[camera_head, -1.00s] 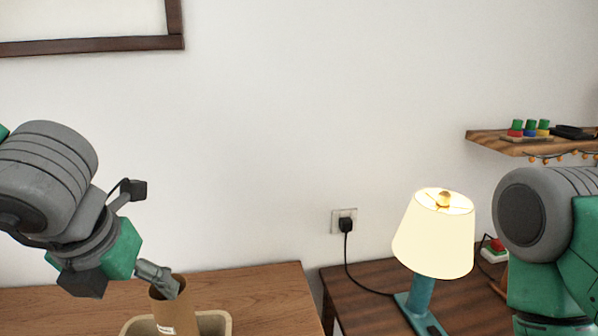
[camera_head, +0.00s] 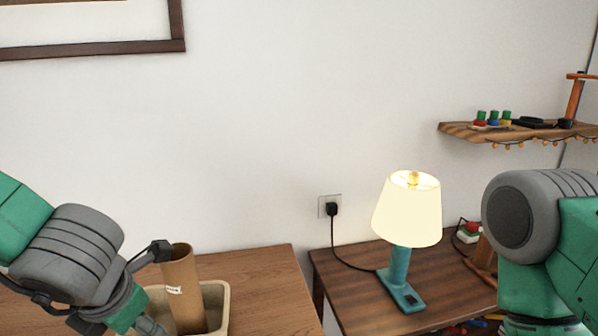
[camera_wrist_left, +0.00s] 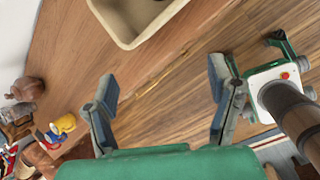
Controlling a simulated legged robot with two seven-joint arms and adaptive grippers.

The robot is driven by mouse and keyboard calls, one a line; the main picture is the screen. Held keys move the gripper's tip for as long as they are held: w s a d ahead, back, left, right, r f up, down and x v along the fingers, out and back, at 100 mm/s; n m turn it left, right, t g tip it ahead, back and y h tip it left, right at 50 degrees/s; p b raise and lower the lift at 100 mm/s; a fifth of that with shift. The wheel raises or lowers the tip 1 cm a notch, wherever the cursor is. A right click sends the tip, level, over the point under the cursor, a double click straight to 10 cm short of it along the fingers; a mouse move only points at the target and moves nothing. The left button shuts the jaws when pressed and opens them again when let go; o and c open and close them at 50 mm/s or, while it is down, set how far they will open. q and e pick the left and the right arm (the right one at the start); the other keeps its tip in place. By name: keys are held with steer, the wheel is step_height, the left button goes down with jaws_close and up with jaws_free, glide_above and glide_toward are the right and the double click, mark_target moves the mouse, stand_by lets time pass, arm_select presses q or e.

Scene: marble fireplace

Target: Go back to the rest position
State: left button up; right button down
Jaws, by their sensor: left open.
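My left gripper (camera_wrist_left: 160,85) is open and empty in the left wrist view, its two fingers wide apart above a wooden surface. In the head view it is mostly cut off by the bottom edge, below and left of a brown cardboard tube (camera_head: 180,285). The tube stands slightly tilted in a beige bin (camera_head: 218,300) on the wooden table (camera_head: 268,275). The bin's corner also shows at the top of the left wrist view (camera_wrist_left: 125,40). Part of my right arm shows at the right of the head view; its gripper is outside the frame.
A lit lamp (camera_head: 408,215) with a teal base stands on a darker table (camera_head: 350,295), its cord running to a wall socket (camera_head: 328,206). A wall shelf (camera_head: 460,130) holds small coloured toys. A gap separates the tables. Toys (camera_wrist_left: 58,128) show at the wrist view's left.

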arm_select(q)
steer(key=s+a+f+m+b, duration=0.1)
steer(key=s+f+m+b, duration=0.15)
steer(key=f+m, duration=0.65)
steer(key=s+a+f+m+b, duration=0.1)
steer(key=s+f+m, duration=0.2)
steer(key=f+m, duration=0.55)
steer(key=s+a+f+m+g+h+b, duration=0.1)
steer(key=s+f+m+g, duration=0.3)
steer(key=s+f+m, duration=1.1)
steer(key=shift+s+a+f+h+b, duration=0.4)
steer(key=shift+f+b, duration=0.25)
steer(key=shift+f, duration=0.55)
arm_select(e)
steer(key=shift+s+a+f, duration=0.1)
steer(key=shift+s+f, duration=0.05)
steer(key=shift+f, duration=2.8)
arm_select(q)
steer(key=shift+d, duration=0.3)
arm_select(e)
steer(key=shift+d+f, duration=0.1)
steer(key=shift+d, duration=0.2)
